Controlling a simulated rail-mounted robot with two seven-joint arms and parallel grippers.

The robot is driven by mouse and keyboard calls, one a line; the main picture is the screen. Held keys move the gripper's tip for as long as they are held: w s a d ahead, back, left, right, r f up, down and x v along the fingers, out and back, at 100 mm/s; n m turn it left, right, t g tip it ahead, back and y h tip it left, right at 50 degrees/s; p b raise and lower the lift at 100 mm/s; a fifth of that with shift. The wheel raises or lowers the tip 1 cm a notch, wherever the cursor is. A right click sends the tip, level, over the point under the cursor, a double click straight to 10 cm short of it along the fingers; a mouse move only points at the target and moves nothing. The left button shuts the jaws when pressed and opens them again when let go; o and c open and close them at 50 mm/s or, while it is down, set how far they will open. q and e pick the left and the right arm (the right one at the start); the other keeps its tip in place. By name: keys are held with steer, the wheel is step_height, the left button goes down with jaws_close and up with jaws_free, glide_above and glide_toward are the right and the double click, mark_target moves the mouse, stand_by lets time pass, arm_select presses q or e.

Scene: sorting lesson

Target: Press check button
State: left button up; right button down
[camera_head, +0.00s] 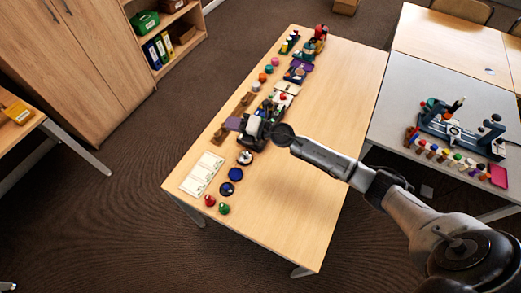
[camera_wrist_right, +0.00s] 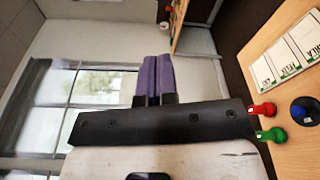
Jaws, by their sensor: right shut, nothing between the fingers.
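My right gripper (camera_head: 233,124) reaches in from the right over the left side of the wooden table. Its two purple fingers are pressed together and empty, as the right wrist view (camera_wrist_right: 153,75) shows. Nearer the front of the table are a dark round piece with a pale top (camera_head: 245,157), a blue round button-like piece (camera_head: 235,174) and a second blue one (camera_head: 227,188). One blue piece shows at the right edge of the wrist view (camera_wrist_right: 303,111). I cannot tell which piece is the check button. The gripper appears apart from all of them. My left gripper is not in view.
Red (camera_head: 210,200) and green (camera_head: 224,209) knobbed pieces stand near the table's front end. A white card sheet (camera_head: 202,173) lies left of the blue pieces. Several coloured items line the table's left side further back. The table's right half (camera_head: 330,110) is clear.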

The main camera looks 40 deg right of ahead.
arm_select(q)
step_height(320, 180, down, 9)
steer(key=b, duration=0.7)
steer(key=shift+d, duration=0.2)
arm_select(e)
steer(key=w+d+f+n+g+h, duration=0.2)
steer(key=d+f+g, duration=0.1)
steer(key=d+f, duration=0.3)
steer(key=w+d+f+n+g+h, duration=0.1)
steer(key=d+f+n+g+h, duration=0.1)
steer(key=d+f, duration=0.4)
steer(key=d+g+h, duration=0.1)
steer(key=d, duration=0.2)
steer(key=shift+w+f+n+g, duration=0.2)
steer(key=shift+w+n+g, duration=0.2)
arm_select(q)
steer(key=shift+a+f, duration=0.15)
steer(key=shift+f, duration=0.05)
arm_select(e)
step_height(320, 180, down, 7)
steer(key=b, duration=0.6)
steer(key=shift+b, duration=0.35)
steer(key=shift+f+b, duration=0.35)
steer(key=shift+f, duration=0.5)
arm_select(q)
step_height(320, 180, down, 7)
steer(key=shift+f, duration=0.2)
